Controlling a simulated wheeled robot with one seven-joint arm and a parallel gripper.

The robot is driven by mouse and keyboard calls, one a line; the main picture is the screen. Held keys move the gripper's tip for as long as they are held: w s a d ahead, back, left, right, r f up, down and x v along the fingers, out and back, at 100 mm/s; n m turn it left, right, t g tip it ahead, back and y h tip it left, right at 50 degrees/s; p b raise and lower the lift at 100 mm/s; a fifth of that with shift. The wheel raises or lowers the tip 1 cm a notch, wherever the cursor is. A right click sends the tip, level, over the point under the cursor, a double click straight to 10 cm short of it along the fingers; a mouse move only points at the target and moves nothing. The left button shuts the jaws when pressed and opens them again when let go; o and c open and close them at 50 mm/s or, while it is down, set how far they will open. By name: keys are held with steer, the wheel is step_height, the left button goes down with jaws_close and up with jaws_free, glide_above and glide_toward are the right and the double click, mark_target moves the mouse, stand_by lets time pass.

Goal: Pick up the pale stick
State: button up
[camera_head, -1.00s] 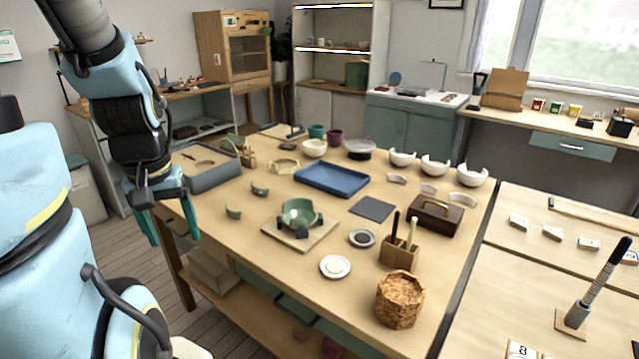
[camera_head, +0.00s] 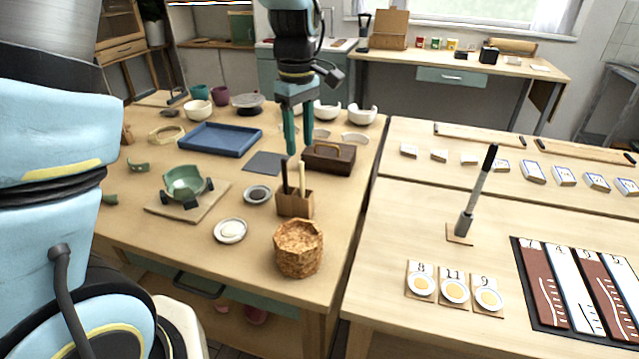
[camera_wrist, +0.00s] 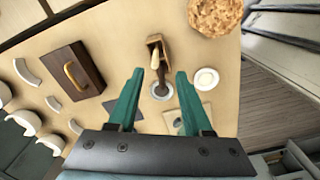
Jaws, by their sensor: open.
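The pale stick (camera_head: 302,176) stands upright in a small wooden holder (camera_head: 294,206), beside a dark stick (camera_head: 285,177). In the wrist view the pale stick (camera_wrist: 155,58) shows from above, by the holder (camera_wrist: 163,46), just beyond the fingertips and roughly centred between them. My gripper (camera_head: 299,148) has teal fingers pointing down. It is open and empty, above and apart from the stick's top. The wrist view shows both fingers (camera_wrist: 156,74) spread.
A woven basket (camera_head: 298,248) stands in front of the holder. A brown box with a handle (camera_head: 330,160) is behind it. Small dishes (camera_head: 230,231) and a green bowl on a board (camera_head: 187,182) lie to the left. A second table (camera_head: 380,250) adjoins at right.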

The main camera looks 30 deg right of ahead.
glide_above(302, 194)
step_height(302, 194, down, 5)
steer(key=shift+w+d+f+p, duration=0.15)
steer(key=shift+f+p, duration=0.65)
steer(key=shift+f, duration=0.6)
steer(key=shift+w+f+p, duration=0.1)
steer(key=shift+f+p, duration=0.7)
steer(key=shift+f, duration=0.55)
jaws_close()
